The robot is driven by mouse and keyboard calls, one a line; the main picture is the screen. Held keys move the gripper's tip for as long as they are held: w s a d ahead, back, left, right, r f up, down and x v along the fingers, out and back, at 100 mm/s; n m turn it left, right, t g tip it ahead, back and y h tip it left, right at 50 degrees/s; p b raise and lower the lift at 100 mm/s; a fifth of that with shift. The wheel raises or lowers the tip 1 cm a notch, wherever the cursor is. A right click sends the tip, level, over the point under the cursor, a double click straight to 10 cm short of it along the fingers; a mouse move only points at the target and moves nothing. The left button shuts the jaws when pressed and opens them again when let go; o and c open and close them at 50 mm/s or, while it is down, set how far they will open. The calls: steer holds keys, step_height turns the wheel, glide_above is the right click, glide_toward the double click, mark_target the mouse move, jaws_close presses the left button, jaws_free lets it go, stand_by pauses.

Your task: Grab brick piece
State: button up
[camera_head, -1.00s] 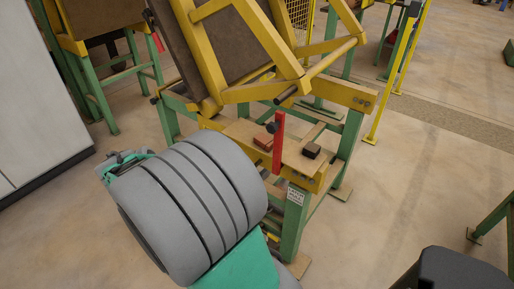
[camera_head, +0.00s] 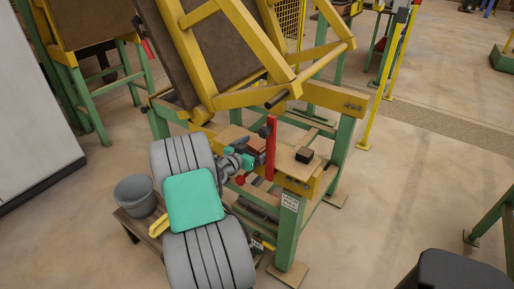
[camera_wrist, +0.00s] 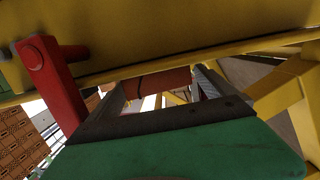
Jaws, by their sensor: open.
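The brick piece, reddish brown, lies on the wooden board (camera_head: 287,160) of the yellow and green machine frame, just left of the upright red lever (camera_head: 271,147). In the head view my gripper (camera_head: 250,150) is at the brick piece and partly covers it. In the wrist view the brick piece (camera_wrist: 158,82) shows between the two dark fingers of my open gripper (camera_wrist: 160,88). The fingers look to be on either side of it; contact cannot be told.
A dark block (camera_head: 304,156) sits on the board right of the lever. The yellow tilted frame (camera_head: 245,97) hangs close above. In the wrist view a red bar (camera_wrist: 52,92) stands close at left. A grey bucket (camera_head: 135,192) stands left of my arm.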

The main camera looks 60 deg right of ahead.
steer(key=c, duration=1.5)
